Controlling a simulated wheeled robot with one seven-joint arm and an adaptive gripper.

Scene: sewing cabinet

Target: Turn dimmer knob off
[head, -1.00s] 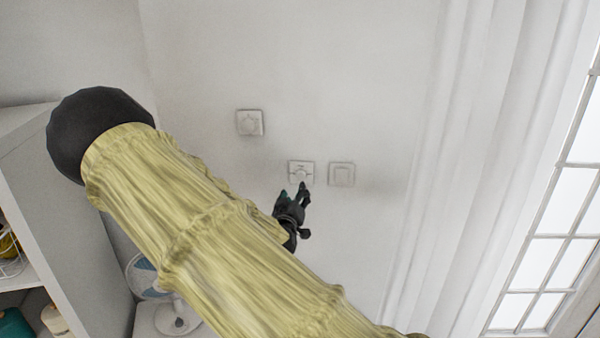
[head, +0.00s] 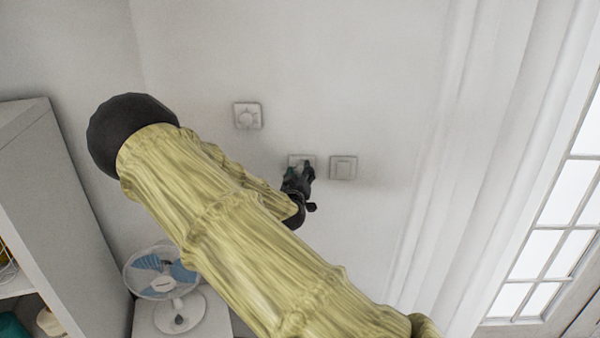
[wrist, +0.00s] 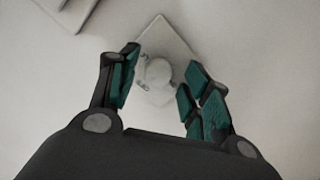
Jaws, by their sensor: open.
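The dimmer knob (wrist: 158,73) is a small round white knob on a square white wall plate (wrist: 165,40). In the wrist view it lies between the two teal-padded fingers of my gripper (wrist: 160,88), which is open with a gap on both sides of the knob. In the head view my gripper (head: 299,172) is in front of the plate (head: 296,159) and hides most of it, knob included. I cannot tell how deep the fingertips reach around the knob.
A square wall switch (head: 343,167) is just right of the plate. Another wall plate with a round dial (head: 247,116) is up and left. A desk fan (head: 160,271) stands lower left by a shelf unit (head: 40,190).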

